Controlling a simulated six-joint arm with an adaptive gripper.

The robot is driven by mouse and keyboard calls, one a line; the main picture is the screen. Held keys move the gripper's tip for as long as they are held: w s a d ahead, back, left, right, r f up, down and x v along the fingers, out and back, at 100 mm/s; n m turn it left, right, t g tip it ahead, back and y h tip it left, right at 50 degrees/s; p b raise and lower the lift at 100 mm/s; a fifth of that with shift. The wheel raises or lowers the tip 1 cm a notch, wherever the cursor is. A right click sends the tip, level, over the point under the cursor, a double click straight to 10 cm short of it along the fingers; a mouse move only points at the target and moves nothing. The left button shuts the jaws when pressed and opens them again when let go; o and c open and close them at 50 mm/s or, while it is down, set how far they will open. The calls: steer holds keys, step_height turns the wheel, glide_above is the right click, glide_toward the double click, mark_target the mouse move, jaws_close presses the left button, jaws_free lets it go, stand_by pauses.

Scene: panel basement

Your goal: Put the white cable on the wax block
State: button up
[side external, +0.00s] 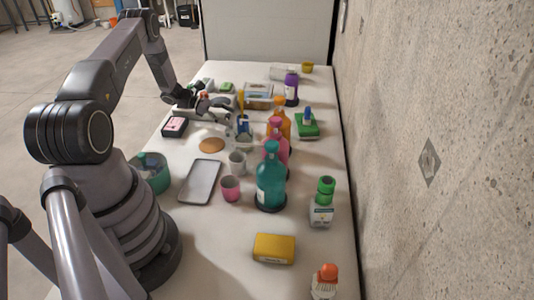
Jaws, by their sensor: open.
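My gripper (222,107) is open, low over the far left part of the white table (215,240). It is small in the side external view and its fingertips are among cluttered objects. I cannot clearly make out the white cable; whitish items around my gripper are too small to identify. A yellow block with a pale label (274,249), which may be the wax block, lies flat near the front of the table, far from my gripper. Its top looks bare.
A teal bottle (271,182), a pink bottle (278,148) and an orange bottle (282,118) stand between my gripper and the yellow block. A grey tray (200,182), white cup (237,163) and pink cup (230,188) are nearby. A concrete wall (430,120) borders the right.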

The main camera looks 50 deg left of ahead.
steer(key=shift+c, duration=0.2)
steer(key=c, duration=1.2)
steer(key=shift+r, duration=0.1)
